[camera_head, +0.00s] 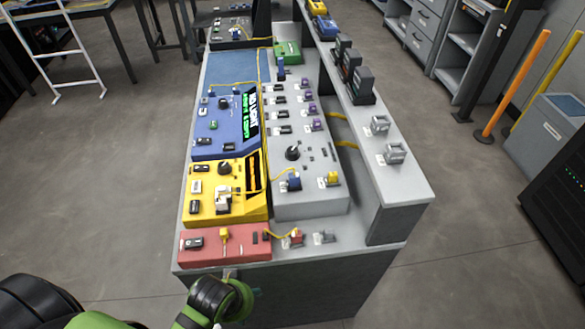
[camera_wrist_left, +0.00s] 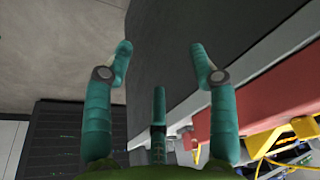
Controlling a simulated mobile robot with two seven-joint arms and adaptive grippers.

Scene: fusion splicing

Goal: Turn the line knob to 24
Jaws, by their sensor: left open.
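A large black knob (camera_head: 292,153) stands on the grey panel (camera_head: 318,200). A smaller black knob (camera_head: 223,104) is on the blue unit and another dark knob (camera_head: 224,168) is on the yellow unit. Their labels and settings are too small to read, so I cannot tell which is the line knob. My left gripper (camera_wrist_left: 160,47) is open and empty, its teal fingers spread beside the bench's dark side. In the head view my left arm reaches in low, just in front of the red unit, well short of the knobs. My right gripper is not in view.
The red unit (camera_head: 210,257) sits at the bench's near edge, with yellow cables and small connectors around. A raised grey shelf (camera_head: 405,190) runs along the bench's right side, carrying dark boxes (camera_head: 357,82). Open floor (camera_head: 120,190) lies to the left.

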